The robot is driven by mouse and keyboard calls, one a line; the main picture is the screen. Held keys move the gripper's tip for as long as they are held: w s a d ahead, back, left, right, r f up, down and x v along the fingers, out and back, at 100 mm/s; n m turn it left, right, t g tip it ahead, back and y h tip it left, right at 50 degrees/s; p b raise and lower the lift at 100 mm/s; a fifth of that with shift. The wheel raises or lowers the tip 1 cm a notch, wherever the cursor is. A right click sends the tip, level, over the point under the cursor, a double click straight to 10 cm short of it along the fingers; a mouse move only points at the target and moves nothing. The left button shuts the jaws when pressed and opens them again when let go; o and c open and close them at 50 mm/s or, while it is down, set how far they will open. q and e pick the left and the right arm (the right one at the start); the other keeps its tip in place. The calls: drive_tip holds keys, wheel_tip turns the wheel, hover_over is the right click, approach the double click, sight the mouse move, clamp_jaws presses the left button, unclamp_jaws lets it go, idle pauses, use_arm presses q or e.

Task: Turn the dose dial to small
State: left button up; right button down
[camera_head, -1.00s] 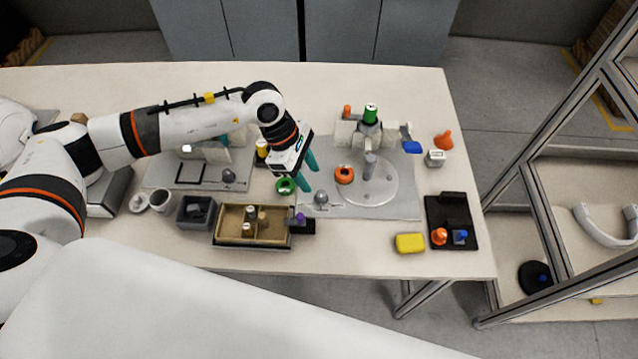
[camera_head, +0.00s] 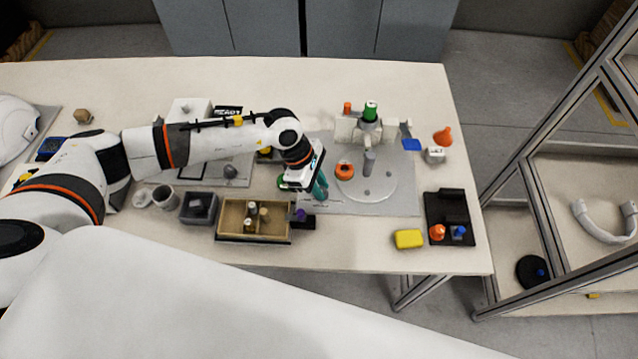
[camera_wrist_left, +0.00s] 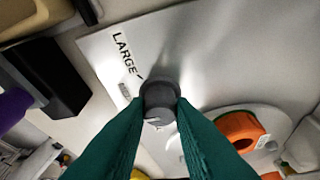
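The dose dial (camera_wrist_left: 160,97) is a dark grey round knob on a light grey plate (camera_wrist_left: 215,65). A printed label reading LARGE (camera_wrist_left: 124,53) is beside it in the left wrist view. My left gripper (camera_wrist_left: 161,104) has its teal fingers on both sides of the dial, apparently touching it. In the head view my left gripper (camera_head: 319,192) points down at the front left of the plate and hides the dial. No label reading small is legible. My right gripper is not in view.
An orange ring (camera_head: 344,170) lies right of the gripper, by a round disc with a grey post (camera_head: 369,162). A wooden tray (camera_head: 224,222) with small bottles stands to the left. A yellow sponge (camera_head: 409,239) and a black holder (camera_head: 437,208) are at the right.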

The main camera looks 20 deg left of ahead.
use_arm(q)
drive_tip(key=shift+n, duration=0.4)
clamp_jaws()
drive_tip(key=shift+s+n+t, duration=0.1)
drive_tip(key=shift+n+t, duration=0.5)
drive_tip(key=shift+n, duration=0.4)
drive_tip(key=n+t, duration=0.1)
drive_tip(key=n, duration=0.2)
drive_tip(key=shift+s+n+y, duration=0.1)
drive_tip(key=shift+n+y, duration=0.3)
drive_tip(key=n+t+y+b, duration=0.1)
drive_tip(key=n, duration=0.2)
drive_tip(key=shift+d+n+b, duration=0.15)
drive_tip(key=shift+n+b, duration=0.15)
drive_tip(key=shift+n, duration=0.1)
drive_tip(key=shift+n+t+y, duration=0.3)
drive_tip(key=shift+n+t, duration=0.1)
drive_tip(key=shift+n, duration=0.4)
drive_tip(key=shift+b, duration=0.3)
drive_tip(key=o, duration=0.9)
unclamp_jaws()
